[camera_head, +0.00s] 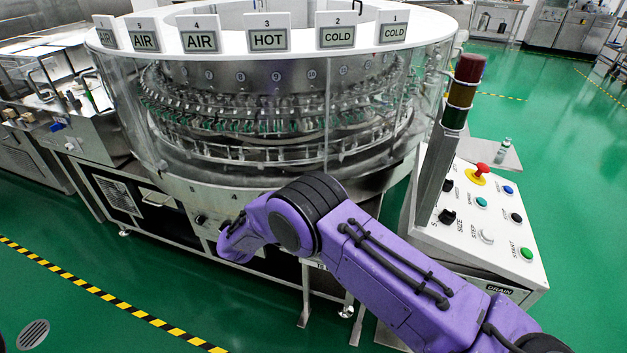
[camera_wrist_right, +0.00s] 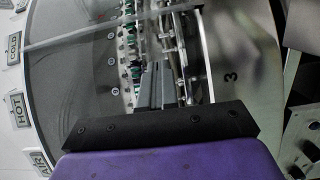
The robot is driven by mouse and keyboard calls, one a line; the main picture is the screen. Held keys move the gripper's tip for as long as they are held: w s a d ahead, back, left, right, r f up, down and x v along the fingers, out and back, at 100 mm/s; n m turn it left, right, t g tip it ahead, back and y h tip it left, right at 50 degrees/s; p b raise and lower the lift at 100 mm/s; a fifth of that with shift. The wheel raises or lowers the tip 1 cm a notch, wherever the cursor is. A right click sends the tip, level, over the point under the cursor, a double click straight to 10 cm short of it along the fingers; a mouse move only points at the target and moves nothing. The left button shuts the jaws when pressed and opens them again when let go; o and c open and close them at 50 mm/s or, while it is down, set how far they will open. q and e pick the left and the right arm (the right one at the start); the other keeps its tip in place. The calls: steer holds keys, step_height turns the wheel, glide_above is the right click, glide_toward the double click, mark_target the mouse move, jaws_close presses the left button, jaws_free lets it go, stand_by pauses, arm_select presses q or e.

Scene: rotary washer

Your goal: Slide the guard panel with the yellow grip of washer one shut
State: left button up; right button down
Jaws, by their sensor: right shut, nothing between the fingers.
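The round washer (camera_head: 290,160) stands ahead with a white top ring and clear guard panels (camera_head: 126,95) around its carousel of vials. I cannot make out a yellow grip in either view, so I cannot tell which panel carries it. My purple right arm reaches in from the right to the washer's lower front, and its gripper is hidden behind the wrist in the head view. In the right wrist view my right gripper (camera_wrist_right: 157,75) is shut and empty, its grey fingers pointing toward the carousel opening (camera_wrist_right: 140,40). I cannot tell whether they touch anything. My left gripper is out of view.
A control panel (camera_head: 480,215) with buttons and a red stop knob stands right of the washer, beside a signal tower (camera_head: 455,95). A metal infeed table (camera_head: 75,105) adjoins the left.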

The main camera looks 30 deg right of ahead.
steer(key=p+x, duration=0.1)
steer(key=x, duration=0.3)
steer(key=s+p+x, duration=0.1)
steer(key=x, duration=0.3)
steer(key=s+d+p+x, duration=0.1)
steer(key=x, duration=0.3)
steer(key=shift+w+d+r+p, duration=0.1)
steer(key=shift+d+r+p, duration=0.05)
steer(key=shift+r+p, duration=0.15)
steer(key=shift+d+f, duration=0.2)
steer(key=shift+d, duration=0.2)
